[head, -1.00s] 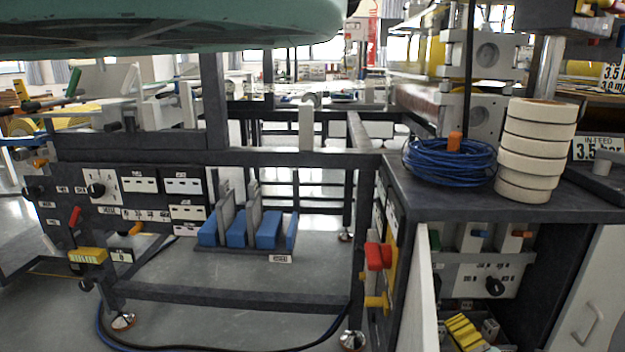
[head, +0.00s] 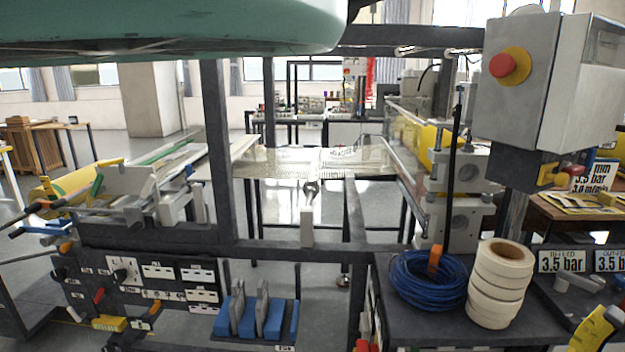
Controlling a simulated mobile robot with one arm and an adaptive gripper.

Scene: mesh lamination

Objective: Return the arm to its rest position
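My gripper is not in view. The arm's pose relative to rest cannot be told from this view.
A dark bench top (head: 400,335) at lower right holds a coiled blue cable (head: 428,283) and stacked white rolls (head: 499,285). A grey box with a red stop button (head: 503,69) hangs above. A dark frame (head: 218,150) spans the left; open floor (head: 110,125) lies beyond.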

